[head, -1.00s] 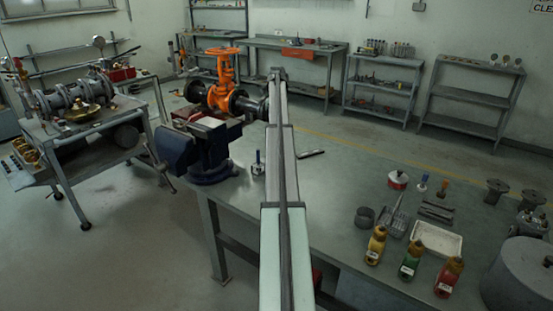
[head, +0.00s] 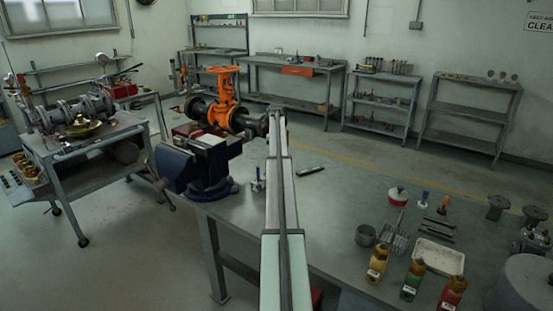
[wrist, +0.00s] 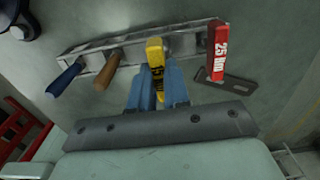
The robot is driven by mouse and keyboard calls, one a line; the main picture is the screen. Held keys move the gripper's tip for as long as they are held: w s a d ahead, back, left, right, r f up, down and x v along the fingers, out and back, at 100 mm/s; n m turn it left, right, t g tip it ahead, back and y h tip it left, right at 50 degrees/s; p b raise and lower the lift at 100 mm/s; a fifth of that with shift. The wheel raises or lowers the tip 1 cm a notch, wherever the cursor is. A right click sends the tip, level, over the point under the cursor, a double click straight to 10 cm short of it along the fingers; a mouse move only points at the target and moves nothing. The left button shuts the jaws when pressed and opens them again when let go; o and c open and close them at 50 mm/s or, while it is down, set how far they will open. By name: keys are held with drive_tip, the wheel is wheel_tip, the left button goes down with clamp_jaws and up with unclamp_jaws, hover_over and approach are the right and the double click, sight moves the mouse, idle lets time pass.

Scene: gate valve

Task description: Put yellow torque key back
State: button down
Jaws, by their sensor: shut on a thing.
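In the wrist view, the yellow torque key (wrist: 155,53) is between the two blue fingers of my gripper (wrist: 158,82), which is shut on it. Its yellow handle end lies over the front of a long metal rack (wrist: 188,43). I cannot tell whether the key is seated in the rack or just in front of it. The same rack holds a blue-handled key (wrist: 68,78), a brown-handled key (wrist: 105,74) and a red key marked 25 Nm (wrist: 218,52). In the head view my arm hides the gripper and the yellow key.
An orange gate valve (head: 222,95) sits in a blue vise (head: 195,165) left of my arm. Yellow, green and red bottles (head: 411,279), a white tray (head: 438,257) and small tools stand on the bench (head: 335,215) at right. A dark flat bracket (wrist: 237,85) lies near the red key.

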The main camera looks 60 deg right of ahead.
drive_tip(key=shift+f, duration=1.1)
drive_tip(key=shift+f, duration=0.15)
drive_tip(key=c, duration=1.1)
unclamp_jaws()
wheel_tip(320, 180, up, 12)
drive_tip(key=shift+r, duration=0.2)
